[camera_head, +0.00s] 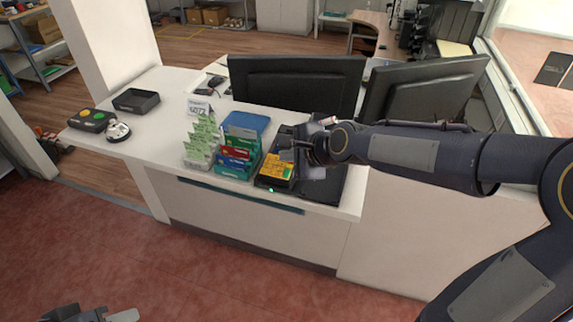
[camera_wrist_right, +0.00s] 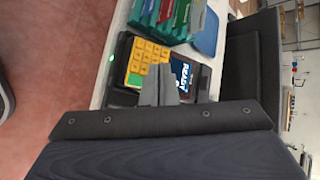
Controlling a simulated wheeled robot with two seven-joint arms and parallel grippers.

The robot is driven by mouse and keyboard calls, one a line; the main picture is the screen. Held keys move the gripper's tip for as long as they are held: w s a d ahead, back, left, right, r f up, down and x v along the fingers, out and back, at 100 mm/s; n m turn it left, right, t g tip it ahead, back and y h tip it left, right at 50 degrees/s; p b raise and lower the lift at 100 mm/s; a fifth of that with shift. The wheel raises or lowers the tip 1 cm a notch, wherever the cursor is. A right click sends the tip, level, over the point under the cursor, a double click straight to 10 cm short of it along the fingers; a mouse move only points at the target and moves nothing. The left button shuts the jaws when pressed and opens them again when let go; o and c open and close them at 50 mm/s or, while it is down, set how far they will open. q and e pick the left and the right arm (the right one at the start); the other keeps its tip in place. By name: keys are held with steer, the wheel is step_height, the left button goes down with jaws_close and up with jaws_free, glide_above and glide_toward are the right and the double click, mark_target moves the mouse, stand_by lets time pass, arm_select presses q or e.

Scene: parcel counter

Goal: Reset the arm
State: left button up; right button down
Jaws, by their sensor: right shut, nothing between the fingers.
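My right arm reaches in from the right in the head view. Its gripper (camera_head: 288,153) is shut and empty above the counter, just over the card terminal (camera_head: 276,170). In the right wrist view the closed fingers (camera_wrist_right: 159,84) are in front of the terminal (camera_wrist_right: 150,62), which has yellow keys and a lit screen reading "READY". I cannot tell whether the fingers touch it. My left gripper (camera_head: 92,315) shows only partly at the bottom left edge, low over the red floor; its jaws are not clear.
Card holders (camera_head: 236,157) and green leaflets (camera_head: 203,143) stand left of the terminal. Two monitors (camera_head: 297,85) are behind. A black tray (camera_head: 136,100), a button box (camera_head: 92,120) and a bell (camera_head: 118,131) sit at the counter's left end. The red floor in front is clear.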

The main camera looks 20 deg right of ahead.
steer(key=shift+r, duration=0.4)
steer(key=shift+s, duration=0.1)
steer(key=s+d+f+n+g, duration=0.1)
steer(key=s+d+n, duration=0.1)
steer(key=s+n, duration=0.6)
steer(key=s+d+f+n+g, duration=0.2)
steer(key=s+n, duration=0.6)
steer(key=s, duration=1)
steer(key=shift+s+d+n+h, duration=0.3)
steer(key=shift+d+n+h, duration=0.1)
steer(key=shift+d, duration=0.2)
